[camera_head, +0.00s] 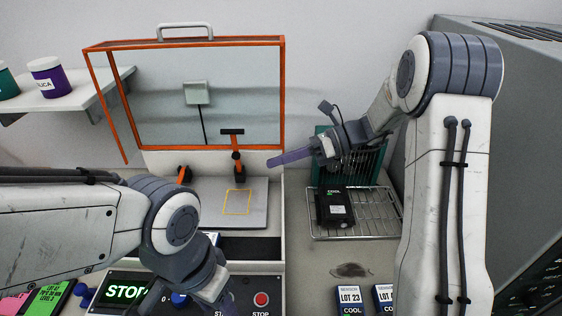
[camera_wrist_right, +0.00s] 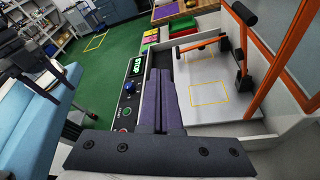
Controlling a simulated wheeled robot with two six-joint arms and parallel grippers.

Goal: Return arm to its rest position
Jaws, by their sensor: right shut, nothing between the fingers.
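My right arm rises at the right of the head view and bends over toward the middle. Its gripper (camera_head: 288,158) points left, above the bench and beside the orange-framed cover. In the right wrist view its two dark purple fingers (camera_wrist_right: 161,100) lie together, shut and empty. My left arm comes in from the left of the head view and bends down. Its gripper (camera_head: 222,298) hangs low over the front panel, partly cut off by the lower edge, so its jaws cannot be read.
The orange-framed clear cover (camera_head: 215,40) stands raised over a grey plate with a yellow square (camera_head: 237,202). A wire rack (camera_head: 385,205) holds a black unit (camera_head: 336,208). Labelled blocks (camera_head: 349,298) stand at the front. A large grey cabinet (camera_head: 525,120) bounds the right side.

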